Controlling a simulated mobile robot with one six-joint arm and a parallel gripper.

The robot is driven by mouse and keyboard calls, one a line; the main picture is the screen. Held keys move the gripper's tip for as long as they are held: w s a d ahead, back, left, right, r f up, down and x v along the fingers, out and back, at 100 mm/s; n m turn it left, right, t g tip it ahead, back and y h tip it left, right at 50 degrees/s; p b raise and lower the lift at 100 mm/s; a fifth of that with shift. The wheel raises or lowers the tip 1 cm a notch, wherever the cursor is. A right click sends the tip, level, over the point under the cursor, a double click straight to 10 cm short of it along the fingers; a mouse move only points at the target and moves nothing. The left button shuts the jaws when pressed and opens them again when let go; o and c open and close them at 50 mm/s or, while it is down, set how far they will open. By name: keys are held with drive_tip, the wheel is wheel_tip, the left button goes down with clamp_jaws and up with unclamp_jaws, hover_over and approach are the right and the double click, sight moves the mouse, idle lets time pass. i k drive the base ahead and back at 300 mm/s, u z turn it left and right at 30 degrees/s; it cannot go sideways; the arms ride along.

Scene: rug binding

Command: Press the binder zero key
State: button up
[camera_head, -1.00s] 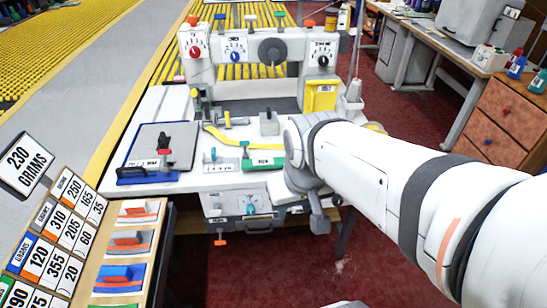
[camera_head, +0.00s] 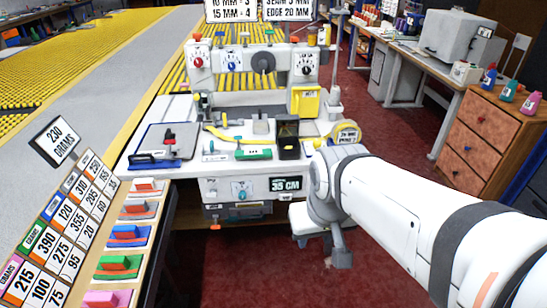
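A dark display reading 35 CM (camera_head: 285,184) is on the table's front face. A panel with a teal knob (camera_head: 241,191) is to its left. I cannot make out which part is the zero key; no such label is legible. My gripper (camera_head: 341,260) hangs at the end of my arm, right of the table front and apart from the display. Its fingers are too small and turned away to tell open from shut.
On the table are a grey plate (camera_head: 160,142), a green block (camera_head: 254,153), a dark box (camera_head: 288,137) and a yellow tape roll (camera_head: 346,132). A rack of number cards (camera_head: 62,232) stands at left. A wooden drawer cabinet (camera_head: 492,128) is at right. Red floor is clear in front.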

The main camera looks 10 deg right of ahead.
sight(283, 197)
drive_tip(key=z, duration=0.15)
drive_tip(key=i, duration=1)
drive_tip(key=z, duration=0.8)
drive_tip(key=k, duration=0.6)
drive_tip(key=u, duration=0.6)
drive_tip(key=i, duration=0.5)
drive_tip(key=u, duration=0.55)
